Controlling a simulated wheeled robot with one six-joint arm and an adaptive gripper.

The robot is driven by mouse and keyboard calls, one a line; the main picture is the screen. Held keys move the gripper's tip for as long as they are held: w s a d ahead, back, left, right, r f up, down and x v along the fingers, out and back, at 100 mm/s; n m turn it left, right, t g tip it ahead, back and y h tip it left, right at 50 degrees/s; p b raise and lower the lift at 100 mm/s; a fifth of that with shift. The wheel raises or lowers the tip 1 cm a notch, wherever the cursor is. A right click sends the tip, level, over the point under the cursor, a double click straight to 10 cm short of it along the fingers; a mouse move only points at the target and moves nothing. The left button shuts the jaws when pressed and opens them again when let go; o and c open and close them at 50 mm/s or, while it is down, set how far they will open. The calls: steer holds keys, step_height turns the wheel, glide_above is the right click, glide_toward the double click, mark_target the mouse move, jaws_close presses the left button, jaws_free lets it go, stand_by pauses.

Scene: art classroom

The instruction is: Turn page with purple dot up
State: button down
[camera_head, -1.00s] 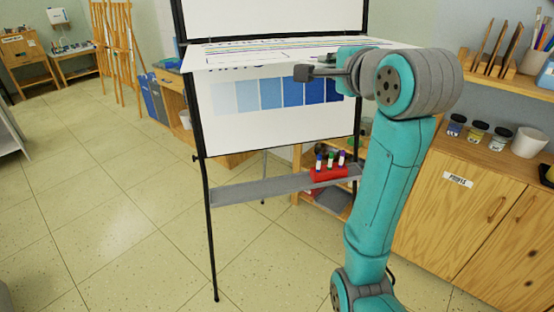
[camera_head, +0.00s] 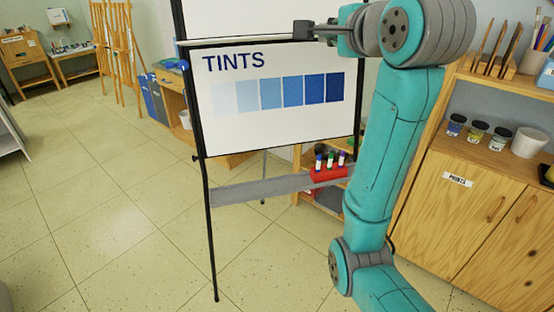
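The flip-chart stand (camera_head: 206,215) is in the middle of the head view. Its lower sheet (camera_head: 230,132) shows the word TINTS and a row of blue squares from pale to dark. A lifted page (camera_head: 235,42) is seen almost edge-on as a thin pale strip across the stand, above the TINTS heading. My gripper (camera_head: 303,30) is at this strip, right of its middle, with its dark fingertips against or very near the page edge. I cannot tell whether the fingers are closed on it. The purple dot is not visible.
A grey ledge (camera_head: 255,188) on the stand carries a red holder (camera_head: 328,174) with several markers. A wooden cabinet (camera_head: 440,225) with jars and a white cup (camera_head: 528,142) stands close on the right. Open tiled floor (camera_head: 110,220) lies to the left.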

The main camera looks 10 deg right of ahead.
steer(key=shift+w+r, duration=0.2)
steer(key=shift+r, duration=0.75)
steer(key=shift+w+r, duration=0.2)
steer(key=shift+r, duration=0.75)
steer(key=w+r, duration=0.3)
steer(key=r, duration=0.5)
steer(key=shift+w+r, duration=0.3)
steer(key=shift+r, duration=0.05)
steer(key=w+r, duration=0.5)
steer(key=r, duration=0.2)
steer(key=shift+w+a+r, duration=0.15)
steer(key=shift+r, duration=0.25)
steer(key=w+r, duration=0.6)
steer(key=shift+w+a+r, duration=0.15)
steer(key=shift+w+r, duration=0.1)
steer(key=shift+w, duration=0.15)
stand_by(0.6)
